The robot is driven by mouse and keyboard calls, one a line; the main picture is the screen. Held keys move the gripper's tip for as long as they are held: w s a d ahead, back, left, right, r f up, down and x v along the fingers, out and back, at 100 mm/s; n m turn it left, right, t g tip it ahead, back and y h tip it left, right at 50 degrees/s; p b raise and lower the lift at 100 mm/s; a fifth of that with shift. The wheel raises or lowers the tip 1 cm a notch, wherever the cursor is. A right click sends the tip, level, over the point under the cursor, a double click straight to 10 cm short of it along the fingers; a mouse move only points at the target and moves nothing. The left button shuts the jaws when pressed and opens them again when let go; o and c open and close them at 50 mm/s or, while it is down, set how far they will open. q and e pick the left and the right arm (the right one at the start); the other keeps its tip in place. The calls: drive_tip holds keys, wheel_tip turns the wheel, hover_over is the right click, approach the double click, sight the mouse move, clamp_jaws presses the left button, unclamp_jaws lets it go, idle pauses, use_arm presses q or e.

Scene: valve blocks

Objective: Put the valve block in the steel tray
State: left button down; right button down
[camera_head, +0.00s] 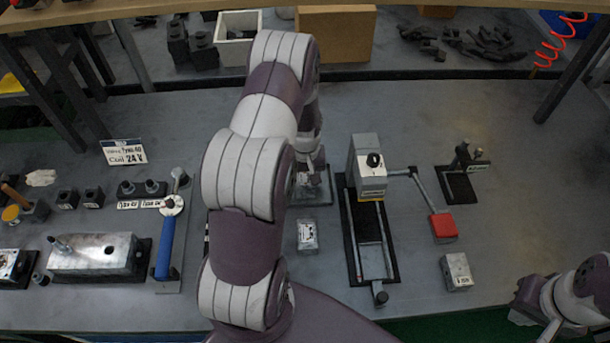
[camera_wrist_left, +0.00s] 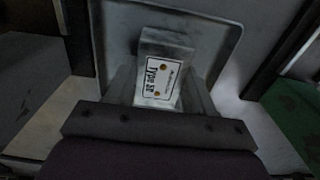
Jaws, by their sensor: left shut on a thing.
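A grey metal valve block (camera_wrist_left: 163,47) with a white "Type" label sits between the two fingers of my left gripper (camera_wrist_left: 160,92) in the left wrist view. The gripper is shut on it. Behind the block in that view is the steel tray (camera_wrist_left: 112,28) with its raised rim. In the head view the steel tray (camera_head: 322,197) lies just right of my left arm, which covers part of it. The held block is mostly hidden there. Whether the block touches the tray floor I cannot tell. My right gripper (camera_head: 531,318) is at the bottom right, away from the tray; its fingers are unclear.
Another small labelled block (camera_head: 307,236) lies in front of the tray. To the right stand a black-railed fixture (camera_head: 354,245), a red-handled lever (camera_head: 443,226) and a grey block (camera_head: 457,271). A blue-handled tool (camera_head: 165,248) and a metal housing (camera_head: 95,256) are at left.

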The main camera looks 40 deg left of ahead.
sight(307, 180)
use_arm(q)
drive_tip(key=shift+f, duration=0.1)
drive_tip(key=shift+c, duration=2.1)
unclamp_jaws()
wheel_tip(307, 180, up, 12)
drive_tip(key=b, duration=0.1)
drive_tip(key=s+d+r+m, duration=0.2)
drive_tip(key=s+d+m, duration=0.2)
drive_tip(key=d, duration=0.4)
drive_tip(key=s+d+r+m+t, duration=0.1)
drive_tip(key=s+d+r+m, duration=0.2)
drive_tip(key=s+d, duration=0.4)
drive_tip(key=shift+d+m, duration=0.45)
drive_tip(key=shift+m, duration=0.15)
